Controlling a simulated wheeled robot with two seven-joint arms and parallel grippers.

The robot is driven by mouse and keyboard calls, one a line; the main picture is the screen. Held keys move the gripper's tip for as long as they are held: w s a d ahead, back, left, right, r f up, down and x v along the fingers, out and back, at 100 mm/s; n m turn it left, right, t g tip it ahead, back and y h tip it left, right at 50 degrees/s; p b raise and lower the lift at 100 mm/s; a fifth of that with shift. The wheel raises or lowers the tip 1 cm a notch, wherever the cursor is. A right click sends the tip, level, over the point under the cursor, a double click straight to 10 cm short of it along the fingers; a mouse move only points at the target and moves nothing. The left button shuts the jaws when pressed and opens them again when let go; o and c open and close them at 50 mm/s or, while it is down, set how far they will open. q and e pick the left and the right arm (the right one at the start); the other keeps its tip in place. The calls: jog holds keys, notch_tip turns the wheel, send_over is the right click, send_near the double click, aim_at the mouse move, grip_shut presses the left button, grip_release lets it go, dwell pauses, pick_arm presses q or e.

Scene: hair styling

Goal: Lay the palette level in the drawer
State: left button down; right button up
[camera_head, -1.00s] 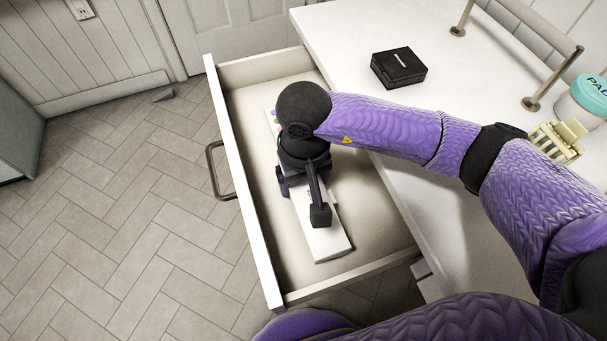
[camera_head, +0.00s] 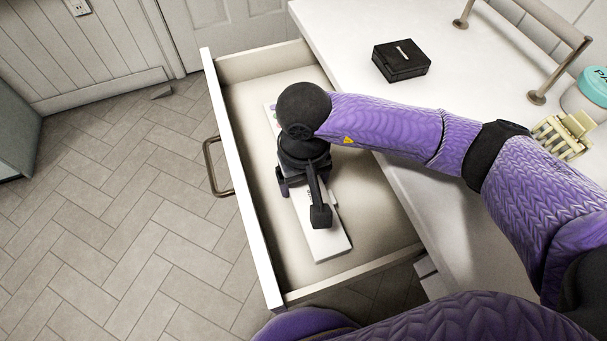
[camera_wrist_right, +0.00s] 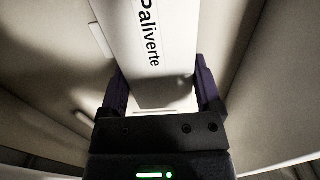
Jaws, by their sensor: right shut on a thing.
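The palette (camera_head: 323,241) is a long white slab inside the open drawer (camera_head: 372,217). Its near end lies toward the drawer's near wall, and coloured spots show at its far end. My right gripper (camera_head: 300,188) is over the palette's middle, pointing down, and hides that part. In the right wrist view the palette (camera_wrist_right: 150,65) bears the word "Paliverte" and sits between the two fingers of the right gripper (camera_wrist_right: 163,98), which is shut on it. Whether the palette touches the drawer floor I cannot tell. My left gripper is not in view.
The drawer's front panel with its handle (camera_head: 211,168) is on the left. On the white counter (camera_head: 345,30) are a black box (camera_head: 401,61), a cream claw clip (camera_head: 563,134), a teal-lidded jar (camera_head: 594,86) and a metal rail (camera_head: 560,75). The drawer floor right of the palette is clear.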

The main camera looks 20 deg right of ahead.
jog(key=shift+f, duration=0.3)
jog(key=o, duration=1.3)
